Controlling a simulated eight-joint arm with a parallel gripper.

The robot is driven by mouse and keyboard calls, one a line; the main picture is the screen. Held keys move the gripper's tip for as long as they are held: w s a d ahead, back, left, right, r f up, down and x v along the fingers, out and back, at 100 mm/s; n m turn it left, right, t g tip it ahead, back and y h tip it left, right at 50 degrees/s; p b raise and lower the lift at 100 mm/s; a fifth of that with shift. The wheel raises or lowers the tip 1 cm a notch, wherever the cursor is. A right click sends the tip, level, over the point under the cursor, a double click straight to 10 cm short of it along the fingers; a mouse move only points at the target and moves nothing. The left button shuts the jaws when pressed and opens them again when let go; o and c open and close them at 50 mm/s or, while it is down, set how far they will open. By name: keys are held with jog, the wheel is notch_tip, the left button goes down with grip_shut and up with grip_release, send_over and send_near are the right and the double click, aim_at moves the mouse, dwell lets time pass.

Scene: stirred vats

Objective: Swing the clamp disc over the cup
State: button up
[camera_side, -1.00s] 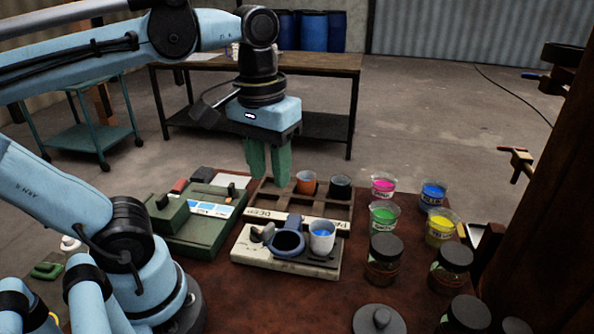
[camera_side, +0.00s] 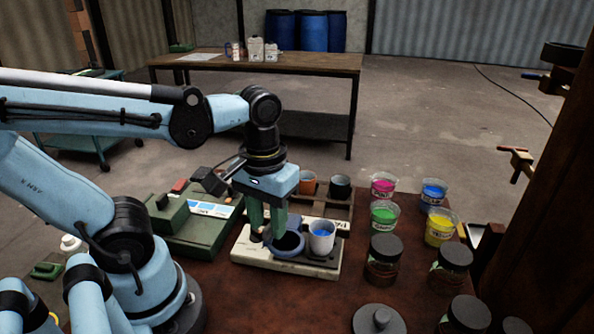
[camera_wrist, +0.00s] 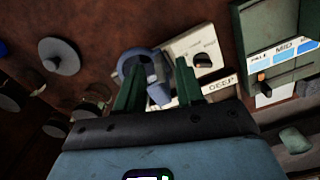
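The clamp disc (camera_side: 290,252) is a blue-grey ring with a dark middle, low on a cream base (camera_side: 315,270). The cup (camera_side: 321,241) is white with blue liquid and stands on the base just right of the disc, not under it. In the wrist view the disc (camera_wrist: 126,67) has a blue-grey upright part (camera_wrist: 159,89) beside it. My gripper (camera_side: 267,232) points down behind and left of the disc. In the wrist view its green fingers (camera_wrist: 159,75) are apart, with the upright part showing between them. I cannot tell whether they touch it. I cannot make out the cup in the wrist view.
A green machine (camera_side: 205,235) with labelled panels stands left of the base. A brown rack behind holds an orange cup (camera_side: 308,183) and a dark cup (camera_side: 340,187). Several paint cups and dark-lidded jars (camera_side: 384,258) stand to the right. A grey lid (camera_side: 379,319) lies in front.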

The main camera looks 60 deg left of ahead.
jog(key=shift+f, duration=0.5)
grip_shut()
dwell(1.3)
